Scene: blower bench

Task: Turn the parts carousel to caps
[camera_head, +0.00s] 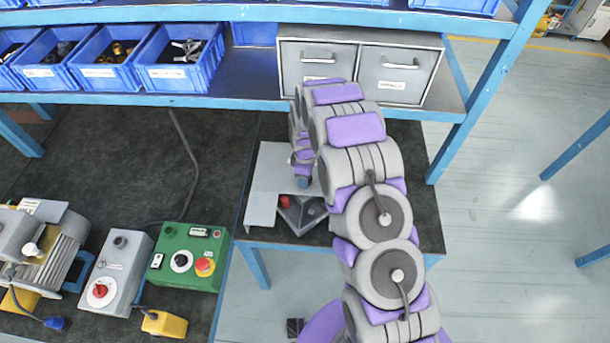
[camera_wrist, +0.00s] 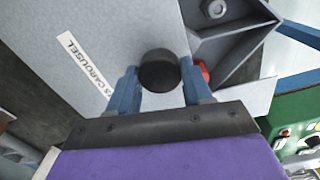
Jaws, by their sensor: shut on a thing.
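The parts carousel (camera_head: 268,180) is a grey unit on the dark bench top, partly hidden behind my arm. In the wrist view, its grey cover (camera_wrist: 105,30) carries a label (camera_wrist: 86,62) that ends in "S CAROUSEL". A black round knob (camera_wrist: 158,70) stands out from it between the two blue fingers of my gripper (camera_wrist: 160,86), which is shut on it. An open wedge of the carousel shows a metal nut-like part (camera_wrist: 214,9) in one compartment. A red part (camera_wrist: 204,72) shows beside the right finger; it is also in the head view (camera_head: 285,201).
A green control box (camera_head: 188,257) with a red button and a grey switch box (camera_head: 115,272) stand at the lower left. Blue bins (camera_head: 178,77) and grey drawers (camera_head: 356,70) sit on the shelf above. Floor is clear at right.

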